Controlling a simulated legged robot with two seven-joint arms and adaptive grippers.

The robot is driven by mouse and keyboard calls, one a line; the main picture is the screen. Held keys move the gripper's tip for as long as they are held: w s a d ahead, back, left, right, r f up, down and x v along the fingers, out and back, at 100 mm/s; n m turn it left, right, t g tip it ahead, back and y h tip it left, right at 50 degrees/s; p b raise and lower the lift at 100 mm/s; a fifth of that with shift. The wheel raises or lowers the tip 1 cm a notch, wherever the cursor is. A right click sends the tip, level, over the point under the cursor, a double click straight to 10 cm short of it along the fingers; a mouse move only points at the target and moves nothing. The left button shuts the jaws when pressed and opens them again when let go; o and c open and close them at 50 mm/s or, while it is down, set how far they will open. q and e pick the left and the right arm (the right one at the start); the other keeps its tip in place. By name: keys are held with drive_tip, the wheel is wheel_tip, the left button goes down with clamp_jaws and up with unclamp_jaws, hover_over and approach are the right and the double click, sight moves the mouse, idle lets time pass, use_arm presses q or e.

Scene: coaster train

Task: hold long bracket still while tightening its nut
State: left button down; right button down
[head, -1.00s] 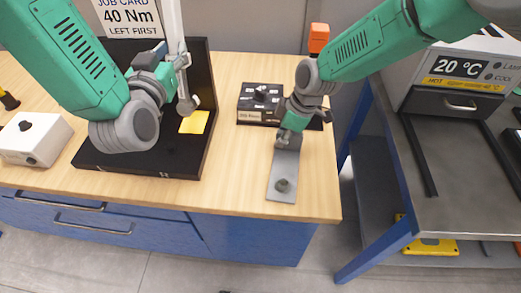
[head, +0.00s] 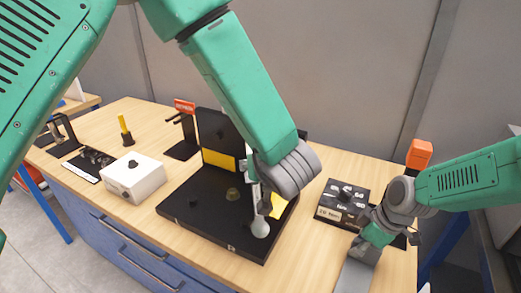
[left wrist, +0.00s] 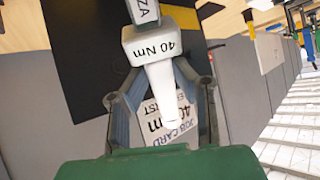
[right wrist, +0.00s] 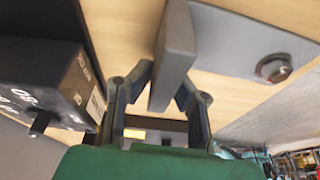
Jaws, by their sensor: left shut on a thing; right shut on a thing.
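The long bracket (head: 355,277) is a grey metal plate at the right front of the bench, cut off by the head view's lower edge. The right wrist view shows its raised flange (right wrist: 176,50) between the fingers of my right gripper (right wrist: 160,95), and its nut (right wrist: 273,68) near the plate's far end. My right gripper (head: 368,247) is shut on that flange. My left gripper (head: 257,188) is shut on a white torque tool (head: 260,226) marked 40 Nm, held upright over the black fixture, away from the bracket. The tool also shows in the left wrist view (left wrist: 160,85).
The black fixture (head: 190,228) has an upright back and a yellow patch. A black dial box (head: 342,200) stands between it and my right gripper. A white box (head: 132,178) stands to the left. An orange-topped object (head: 419,154) stands behind my right arm.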

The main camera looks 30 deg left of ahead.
sight(253, 193)
use_arm(q)
drive_tip(key=s+f+n+g, duration=0.1)
drive_tip(key=g, duration=0.1)
drive_tip(key=s+d+f+n+g, duration=0.1)
drive_tip(key=s+f+n+g, duration=0.1)
drive_tip(key=shift+s, duration=0.2)
drive_tip(key=s+d+f+n+g, duration=0.1)
drive_tip(key=s+d+n+g+h, duration=0.1)
drive_tip(key=s+n, duration=0.1)
drive_tip(key=s+d+f+n+g+h, duration=0.1)
drive_tip(key=s+g, duration=0.1)
drive_tip(key=shift+d+f+n, duration=0.2)
drive_tip(key=shift+f+n, duration=0.1)
drive_tip(key=shift+f, duration=0.05)
drive_tip(key=s+d+f+n+g+h, duration=0.2)
drive_tip(key=s+d+f+n+h, duration=0.2)
drive_tip(key=s+d+n, duration=0.2)
drive_tip(key=shift+s+d, duration=0.15)
drive_tip(key=shift+d, duration=1.25)
drive_tip(key=shift+d+x, duration=0.1)
drive_tip(key=shift+x, duration=0.6)
drive_tip(key=shift+d+x, duration=0.15)
drive_tip(key=shift+x, duration=0.5)
drive_tip(key=shift+r, duration=2.15)
drive_tip(key=shift+w, duration=0.2)
